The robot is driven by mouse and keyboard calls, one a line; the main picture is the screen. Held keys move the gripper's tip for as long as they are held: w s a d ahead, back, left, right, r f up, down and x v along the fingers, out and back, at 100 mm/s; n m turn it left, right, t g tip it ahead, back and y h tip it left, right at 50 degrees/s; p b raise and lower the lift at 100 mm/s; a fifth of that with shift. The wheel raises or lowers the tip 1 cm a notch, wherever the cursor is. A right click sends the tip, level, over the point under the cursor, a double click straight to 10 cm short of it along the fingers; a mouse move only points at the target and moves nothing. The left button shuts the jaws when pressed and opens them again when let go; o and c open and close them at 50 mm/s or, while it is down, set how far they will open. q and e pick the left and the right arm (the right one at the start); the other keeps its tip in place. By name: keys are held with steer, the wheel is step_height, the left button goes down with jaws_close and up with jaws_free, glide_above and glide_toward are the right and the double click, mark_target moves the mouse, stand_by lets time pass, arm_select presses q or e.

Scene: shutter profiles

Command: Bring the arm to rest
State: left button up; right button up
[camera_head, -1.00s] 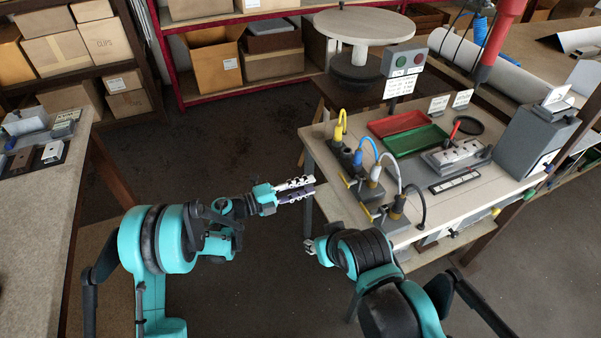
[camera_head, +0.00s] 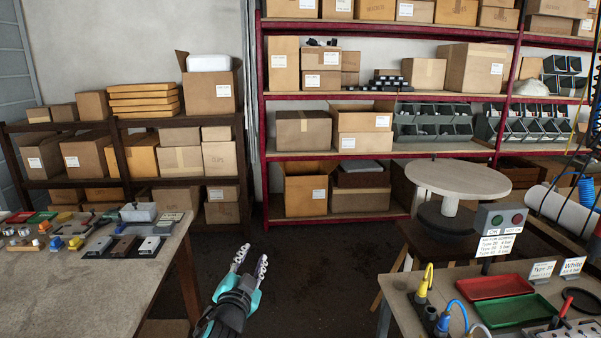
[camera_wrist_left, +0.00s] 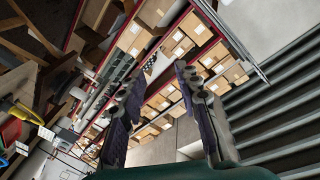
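My left gripper (camera_head: 250,268) stands at the bottom middle of the head view, over the dark floor between the two tables. Its two fingers point up and away and are spread apart. In the left wrist view the fingers (camera_wrist_left: 155,85) are also apart, with nothing between them but the distant shelves. The gripper touches nothing. My right gripper is outside both current views.
A table with small parts (camera_head: 95,290) is at the left. A workbench (camera_head: 405,308) with a red tray (camera_head: 495,286), a green tray (camera_head: 512,310) and cables is at the right. Shelves with boxes (camera_head: 305,190) line the back. The floor between is clear.

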arm_select(q)
steer(key=s+a+f+n+g+y, duration=0.35)
steer(key=s+a+f+n, duration=0.2)
steer(key=s, duration=0.35)
steer(key=s+f+n+g+h, duration=0.1)
steer(key=s+f+g, duration=0.2)
steer(key=s+f, duration=0.3)
steer(key=s+f+n+g+h, duration=0.1)
steer(key=s+f+g, duration=0.3)
steer(key=s, duration=0.9)
step_height(320, 180, down, 3)
steer(key=shift+a+r+n, duration=0.15)
steer(key=shift+a+n, duration=0.1)
steer(key=shift+n, duration=0.2)
